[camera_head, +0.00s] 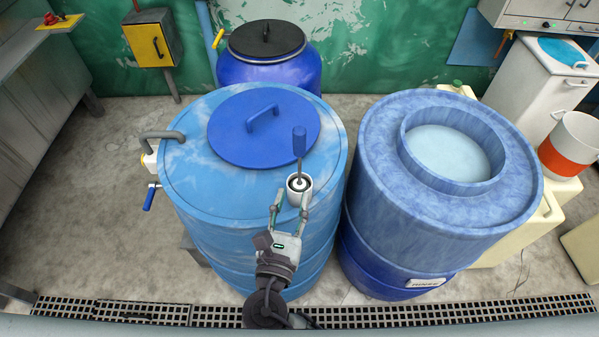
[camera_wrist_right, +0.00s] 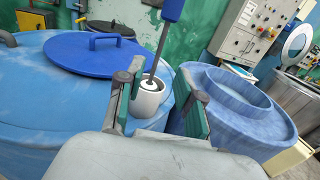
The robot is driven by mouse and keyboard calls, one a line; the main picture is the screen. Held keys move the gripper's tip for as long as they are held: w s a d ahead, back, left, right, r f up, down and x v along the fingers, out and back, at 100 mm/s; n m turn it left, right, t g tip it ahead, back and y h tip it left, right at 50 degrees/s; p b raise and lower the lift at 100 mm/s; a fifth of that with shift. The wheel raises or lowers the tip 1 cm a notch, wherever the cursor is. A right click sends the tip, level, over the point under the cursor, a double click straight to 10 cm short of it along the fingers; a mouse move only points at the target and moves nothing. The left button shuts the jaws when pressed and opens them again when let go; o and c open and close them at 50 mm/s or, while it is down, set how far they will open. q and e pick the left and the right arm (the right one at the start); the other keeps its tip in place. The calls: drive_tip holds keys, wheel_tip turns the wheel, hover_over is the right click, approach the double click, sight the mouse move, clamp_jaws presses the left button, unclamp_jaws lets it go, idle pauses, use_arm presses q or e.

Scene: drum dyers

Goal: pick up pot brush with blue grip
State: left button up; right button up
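The pot brush with a blue grip (camera_head: 299,141) stands upright in a small white pot (camera_head: 299,187) on top of the left blue drum. Its blue grip (camera_wrist_right: 172,9) and dark stem also show in the right wrist view, above the white pot (camera_wrist_right: 149,97). My right gripper (camera_head: 291,203) reaches up from below, and its two fingers are spread at the near side of the pot. In the right wrist view the open fingers (camera_wrist_right: 157,97) frame the pot, with nothing clearly held. Whether a finger touches the pot cannot be told. My left gripper is not in view.
The left drum (camera_head: 190,190) carries a blue lid (camera_head: 235,145) with a handle, just left of the brush. A second blue drum (camera_head: 380,170) with a raised, open-looking neck stands to the right. A grey bent pipe (camera_head: 165,135) sits at the left drum's left edge.

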sight(299, 168)
drive_tip(key=w, duration=0.3)
drive_tip(key=shift+w+d+p, duration=0.3)
drive_tip(key=shift+d, duration=0.05)
drive_tip(key=w, duration=0.1)
drive_tip(key=w+p, duration=0.1)
drive_tip(key=w, duration=0.1)
drive_tip(key=w+p, duration=0.1)
drive_tip(key=shift+w+d+r, duration=0.25)
drive_tip(key=shift+w+d, duration=0.1)
drive_tip(key=shift+d, duration=0.05)
drive_tip(key=shift+w+f, duration=0.1)
drive_tip(key=shift+w, duration=0.25)
clamp_jaws()
drive_tip(key=shift+s, duration=0.1)
